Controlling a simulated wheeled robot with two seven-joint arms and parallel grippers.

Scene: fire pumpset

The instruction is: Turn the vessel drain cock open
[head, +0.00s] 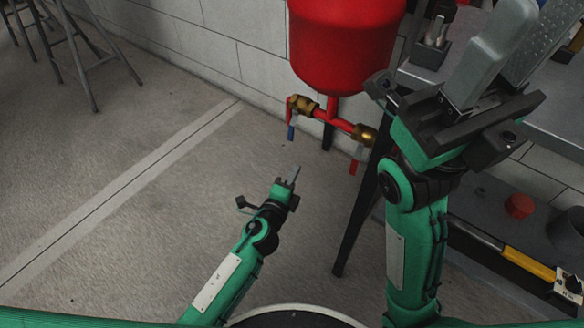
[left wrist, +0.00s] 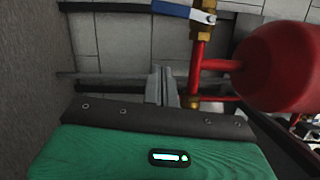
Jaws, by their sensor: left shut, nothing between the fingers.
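The red vessel (head: 345,40) stands by the wall, with a red pipe (head: 333,120) below it. At the pipe's left end is a brass cock (head: 306,106) with a blue lever (head: 291,132) hanging crosswise to the pipe. At its right end a brass valve (head: 364,134) carries a red lever (head: 355,162). In the left wrist view the blue lever (left wrist: 183,11) is at the top, beside its brass body (left wrist: 203,20). My left gripper (head: 293,175) is shut, empty, below and apart from the blue lever. My right gripper (head: 503,50) is raised, open and empty.
A dark stand leg (head: 352,230) stands right of my left gripper. A grey bench (head: 545,110) and a lower shelf with a yellow-handled tool (head: 528,264) are on the right. Folding stools (head: 75,45) stand far left. The floor left of the vessel is clear.

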